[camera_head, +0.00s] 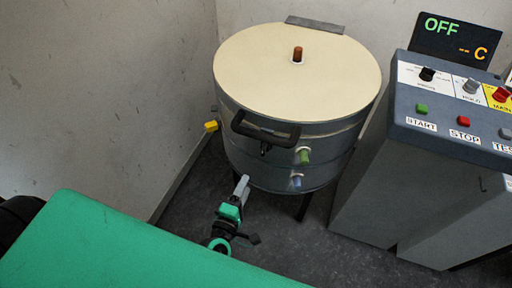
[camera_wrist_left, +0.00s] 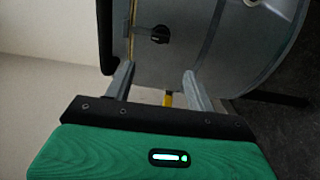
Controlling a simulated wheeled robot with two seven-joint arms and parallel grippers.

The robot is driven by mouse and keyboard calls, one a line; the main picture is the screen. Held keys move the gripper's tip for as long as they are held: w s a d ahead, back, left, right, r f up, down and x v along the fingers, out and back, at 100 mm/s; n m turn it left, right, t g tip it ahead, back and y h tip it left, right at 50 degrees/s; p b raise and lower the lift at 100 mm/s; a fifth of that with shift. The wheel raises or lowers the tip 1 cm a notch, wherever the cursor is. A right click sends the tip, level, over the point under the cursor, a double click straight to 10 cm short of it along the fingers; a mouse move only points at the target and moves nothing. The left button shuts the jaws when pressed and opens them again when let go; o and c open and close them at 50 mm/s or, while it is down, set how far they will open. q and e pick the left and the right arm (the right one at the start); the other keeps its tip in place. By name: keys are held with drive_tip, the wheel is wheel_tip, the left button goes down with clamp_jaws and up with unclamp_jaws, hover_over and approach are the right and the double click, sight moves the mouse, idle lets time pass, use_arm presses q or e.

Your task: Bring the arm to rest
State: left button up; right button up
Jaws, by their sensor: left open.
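My left gripper (camera_head: 242,186) is in front of the round metal kiln-like vessel (camera_head: 290,150), low and below its black handle (camera_head: 264,127). In the left wrist view the gripper (camera_wrist_left: 158,80) has its two grey fingers apart with nothing held between them. The vessel wall (camera_wrist_left: 200,40) is close beyond the fingertips there; whether they touch it I cannot tell. The cream lid (camera_head: 260,70) with its brown knob (camera_head: 298,54) lies flat on the vessel. My right gripper is not in view.
A grey control console (camera_head: 400,150) stands right of the vessel, with a display (camera_head: 455,38) reading OFF. A yellow part (camera_head: 211,126) sticks out at the vessel's left. Green and blue fittings are on its front. Walls stand left and behind; dark floor shows below.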

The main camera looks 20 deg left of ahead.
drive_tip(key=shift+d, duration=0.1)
use_arm(q)
drive_tip(key=s+f+m+g+h+p, duration=0.1)
drive_tip(key=s+f+m+g, duration=0.25)
drive_tip(key=f, duration=0.65)
drive_tip(key=s+f+m+g+p, duration=0.1)
drive_tip(key=s+f+m+g, duration=0.2)
drive_tip(key=f, duration=0.6)
drive_tip(key=s+f+m+g+h+p, duration=0.1)
drive_tip(key=s+f+m+g, duration=0.3)
drive_tip(key=f, duration=0.6)
drive_tip(key=s+a+f+m+g+y, duration=0.1)
drive_tip(key=s+a+f+m+g, duration=0.2)
drive_tip(key=s+f, duration=0.5)
drive_tip(key=s+a+f+m+g+y+p, duration=0.1)
drive_tip(key=s+a+f+m+g, duration=0.2)
drive_tip(key=s, duration=1.3)
wheel_tip(320, 180, down, 5)
drive_tip(key=a+m, duration=0.2)
drive_tip(key=m, duration=0.1)
drive_tip(key=shift+s+a+m+y, duration=0.2)
drive_tip(key=shift+a+m+y, duration=0.1)
drive_tip(key=shift+a+m, duration=0.05)
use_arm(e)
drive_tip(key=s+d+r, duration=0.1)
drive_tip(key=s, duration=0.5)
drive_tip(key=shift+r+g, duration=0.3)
